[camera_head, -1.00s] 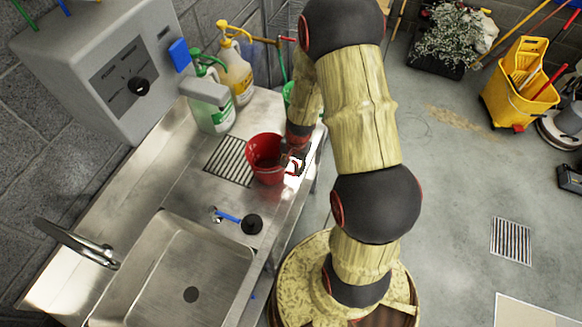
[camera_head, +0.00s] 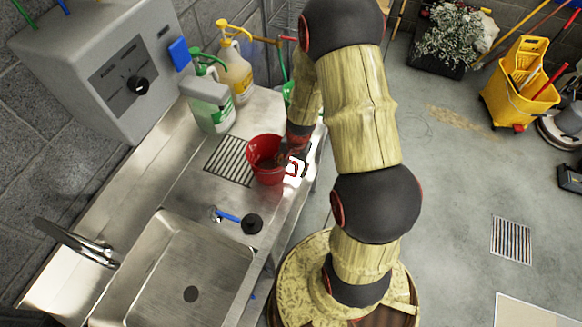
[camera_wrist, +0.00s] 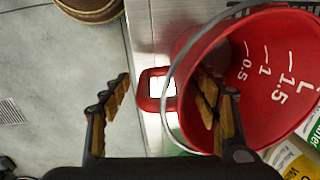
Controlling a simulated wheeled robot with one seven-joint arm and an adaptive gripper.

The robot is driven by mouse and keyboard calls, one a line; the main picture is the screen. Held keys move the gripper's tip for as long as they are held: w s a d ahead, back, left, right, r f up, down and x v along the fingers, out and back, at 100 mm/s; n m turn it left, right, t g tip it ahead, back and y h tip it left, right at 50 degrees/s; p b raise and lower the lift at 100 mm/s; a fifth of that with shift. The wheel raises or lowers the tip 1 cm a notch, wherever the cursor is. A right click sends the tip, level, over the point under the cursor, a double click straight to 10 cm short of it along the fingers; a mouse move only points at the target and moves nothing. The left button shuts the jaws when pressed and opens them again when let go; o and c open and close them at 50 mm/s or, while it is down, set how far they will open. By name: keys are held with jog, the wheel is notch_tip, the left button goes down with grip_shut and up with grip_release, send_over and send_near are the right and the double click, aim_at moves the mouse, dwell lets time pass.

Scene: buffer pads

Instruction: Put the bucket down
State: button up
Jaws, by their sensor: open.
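The red bucket (camera_head: 263,160) stands upright on the steel counter, at the right edge of the drain grate. In the wrist view the bucket (camera_wrist: 262,75) shows white volume marks inside, a grey wire handle and a red side grip (camera_wrist: 153,90). My gripper (camera_head: 292,158) is at the bucket's right side, by the counter edge. In the wrist view my gripper (camera_wrist: 165,105) is open, with one finger out over the floor side and the other over or inside the bucket's mouth. The side grip lies between the fingers. Whether a finger touches the bucket is unclear.
The steel counter (camera_head: 180,190) holds a sink (camera_head: 170,275) at the front and a blue-handled tool (camera_head: 228,216) near the bucket. Green-capped (camera_head: 212,105) and yellow (camera_head: 236,72) pump bottles stand behind. A yellow mop bucket (camera_head: 520,90) is on the floor.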

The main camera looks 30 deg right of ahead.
jog(key=r, duration=0.8)
jog(key=s+r+p, duration=0.1)
jog(key=r, duration=0.3)
jog(key=shift+d+r, duration=0.2)
jog(key=shift+d, duration=0.15)
jog(key=s+a+r+n+t, duration=0.1)
jog(key=a+r+n, duration=0.25)
jog(key=r, duration=0.55)
jog(key=s+a+r+n+t, duration=0.15)
jog(key=a+r, duration=0.25)
jog(key=r, duration=0.5)
jog(key=s+a+r+n+t, duration=0.2)
jog(key=s+a+r+n, duration=0.4)
jog(key=s+r, duration=0.5)
jog(key=shift+s+n+h, duration=0.15)
jog(key=shift+n+h, duration=0.25)
jog(key=shift+a+f, duration=0.1)
jog(key=shift+f, duration=0.05)
notch_tip(320, 180, down, 15)
jog(key=b, duration=1.5)
